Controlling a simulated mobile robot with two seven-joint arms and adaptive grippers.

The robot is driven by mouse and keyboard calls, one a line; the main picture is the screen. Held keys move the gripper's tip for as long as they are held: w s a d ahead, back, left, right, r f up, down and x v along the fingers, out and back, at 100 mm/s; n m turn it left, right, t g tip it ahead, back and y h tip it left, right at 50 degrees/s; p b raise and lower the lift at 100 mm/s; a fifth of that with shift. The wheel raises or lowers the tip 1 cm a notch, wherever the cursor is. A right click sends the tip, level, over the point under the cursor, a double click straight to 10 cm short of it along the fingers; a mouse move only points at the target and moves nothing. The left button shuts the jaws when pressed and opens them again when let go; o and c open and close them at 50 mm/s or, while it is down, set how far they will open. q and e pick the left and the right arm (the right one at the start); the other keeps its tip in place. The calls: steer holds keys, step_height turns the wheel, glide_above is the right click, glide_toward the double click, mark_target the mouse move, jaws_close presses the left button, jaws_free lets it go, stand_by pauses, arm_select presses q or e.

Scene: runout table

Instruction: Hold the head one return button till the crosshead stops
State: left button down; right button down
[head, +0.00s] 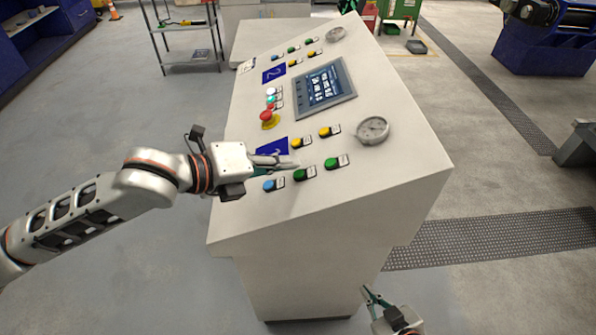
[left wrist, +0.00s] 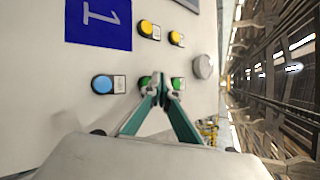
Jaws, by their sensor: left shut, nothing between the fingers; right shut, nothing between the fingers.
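The sloped console (head: 330,215) carries a blue "1" plate (head: 272,147) with a button group beside it. That group has two yellow buttons (head: 297,142), a blue button (head: 269,185) and two green buttons (head: 331,163). Their small labels are too small to read. My left gripper (head: 294,162) is shut and empty over this group. In the left wrist view its fingertips (left wrist: 161,84) lie between the two green buttons, partly covering both; the blue button (left wrist: 102,84) is clear to the left. I cannot tell whether the tips touch anything. My right gripper (head: 369,293) is shut, low beside the console. No crosshead is identifiable.
Floor grating (head: 500,236) runs at the right. Open floor lies left of the console.

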arm_select(q)
steer(key=shift+f, duration=0.15)
stand_by(0.4)
steer(key=shift+d+f, duration=0.2)
steer(key=shift+f, duration=0.05)
